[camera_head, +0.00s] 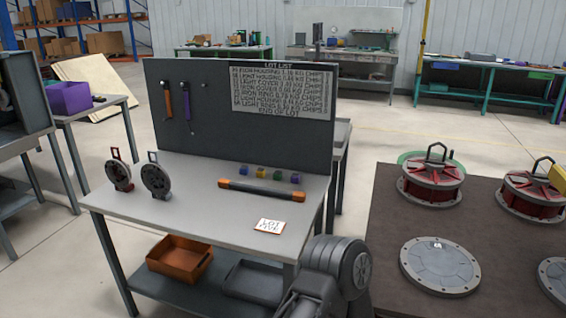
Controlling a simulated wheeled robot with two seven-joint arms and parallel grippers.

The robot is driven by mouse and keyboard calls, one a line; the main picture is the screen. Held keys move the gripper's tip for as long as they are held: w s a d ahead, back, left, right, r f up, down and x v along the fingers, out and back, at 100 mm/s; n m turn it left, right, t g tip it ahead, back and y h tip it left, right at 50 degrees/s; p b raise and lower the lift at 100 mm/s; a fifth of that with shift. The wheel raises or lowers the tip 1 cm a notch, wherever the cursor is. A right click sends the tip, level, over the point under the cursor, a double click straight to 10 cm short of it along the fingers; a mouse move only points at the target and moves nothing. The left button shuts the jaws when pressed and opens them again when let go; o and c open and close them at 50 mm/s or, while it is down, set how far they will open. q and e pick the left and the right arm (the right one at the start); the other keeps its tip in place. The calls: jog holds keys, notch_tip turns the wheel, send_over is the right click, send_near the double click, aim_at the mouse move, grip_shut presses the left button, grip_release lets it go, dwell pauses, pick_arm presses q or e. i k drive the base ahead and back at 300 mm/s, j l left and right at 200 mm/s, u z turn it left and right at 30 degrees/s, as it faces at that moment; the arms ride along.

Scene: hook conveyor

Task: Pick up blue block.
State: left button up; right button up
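The blue block (244,170) is small and sits on the grey workbench (210,205), near the foot of the dark backboard. It is the leftmost block in a short row with a yellow block (260,172) and other small coloured blocks to its right. Nothing touches it that I can see. A grey link of one of my arms rises at the bottom centre, in front of the bench and well below the blocks. No gripper fingers show in this view, so neither gripper is seen near the block.
An orange-ended dark bar (262,189) lies just in front of the blocks. Two round hooked parts (155,178) stand at the bench's left. A white card (269,226) lies near the front. A brown table (385,230) with red-rimmed housings (431,184) stands at right.

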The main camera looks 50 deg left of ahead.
aim_at(244, 170)
jog(key=k+j, duration=0.15)
jog(key=j, duration=0.25)
jog(key=k+j+z, duration=0.1)
jog(key=j, duration=0.3)
jog(key=k+j, duration=0.15)
jog(key=j, duration=0.2)
jog(key=k+j, duration=0.15)
jog(key=j, duration=0.25)
jog(key=k+j+z, duration=0.1)
jog(key=j, duration=0.3)
jog(key=k+j, duration=0.2)
jog(key=j, duration=0.15)
jog(key=k+j+z, duration=0.1)
jog(key=j, duration=0.25)
